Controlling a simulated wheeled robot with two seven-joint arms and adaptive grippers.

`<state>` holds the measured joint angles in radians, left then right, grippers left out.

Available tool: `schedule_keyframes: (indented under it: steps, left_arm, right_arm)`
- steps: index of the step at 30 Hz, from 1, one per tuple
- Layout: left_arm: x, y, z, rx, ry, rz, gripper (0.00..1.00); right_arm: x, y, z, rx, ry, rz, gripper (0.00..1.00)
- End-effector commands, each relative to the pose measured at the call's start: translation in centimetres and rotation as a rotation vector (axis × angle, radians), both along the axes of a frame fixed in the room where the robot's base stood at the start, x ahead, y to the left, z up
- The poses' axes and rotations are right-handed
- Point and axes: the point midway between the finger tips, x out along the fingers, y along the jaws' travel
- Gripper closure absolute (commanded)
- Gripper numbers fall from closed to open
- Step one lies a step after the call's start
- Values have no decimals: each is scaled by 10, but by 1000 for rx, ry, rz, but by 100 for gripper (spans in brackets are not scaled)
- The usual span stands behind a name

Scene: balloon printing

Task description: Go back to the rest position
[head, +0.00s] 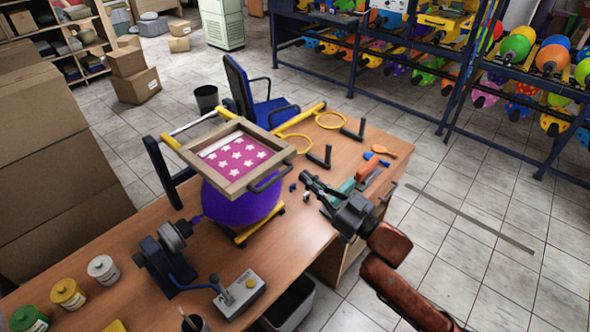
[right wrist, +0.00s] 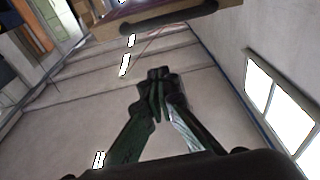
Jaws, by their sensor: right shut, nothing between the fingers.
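My right gripper (head: 306,182) is shut and empty, held above the right part of the wooden table (head: 150,222). In the right wrist view its fingertips (right wrist: 159,76) meet, with nothing between them. A wooden-framed printing screen (head: 229,195), pink with white stars, lies to its left, on or just over a purple balloon (head: 243,210). I cannot tell whether screen and balloon touch. The dark handle (head: 270,181) of the screen points towards my gripper, with a gap between. The screen's edge also shows at the top of the right wrist view (right wrist: 150,22). My left gripper is not in view.
A grey control box (head: 238,292), a dark pump (head: 160,265) and paint jars (head: 68,294) stand on the near left table. Small tools (head: 376,160) lie at the right end. A blue chair (head: 262,100) stands behind. The floor to the right is clear.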

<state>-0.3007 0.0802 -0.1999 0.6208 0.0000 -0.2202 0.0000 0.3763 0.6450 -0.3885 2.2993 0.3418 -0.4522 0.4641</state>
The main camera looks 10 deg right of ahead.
Motion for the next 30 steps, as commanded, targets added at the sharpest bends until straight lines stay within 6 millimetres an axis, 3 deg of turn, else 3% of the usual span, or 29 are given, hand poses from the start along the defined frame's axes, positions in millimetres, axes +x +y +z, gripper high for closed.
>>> schedule_keyframes:
  steps: [10,14,17,23,26,30]
  left_arm:
    - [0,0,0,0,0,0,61]
    - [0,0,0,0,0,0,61]
    - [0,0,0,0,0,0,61]
    - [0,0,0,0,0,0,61]
    - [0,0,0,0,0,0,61]
    - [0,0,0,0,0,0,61]
  right_arm:
    - [-14,-13,-2,1,1,-1,100]
    - [-12,-23,-26,-18,46,-44,100]
    - [-12,-43,-73,-59,136,-125,100]
    - [-39,-106,-200,-194,405,-330,100]
    - [-69,-137,-259,-266,548,-414,100]
    - [-126,-178,-333,-364,759,-511,100]
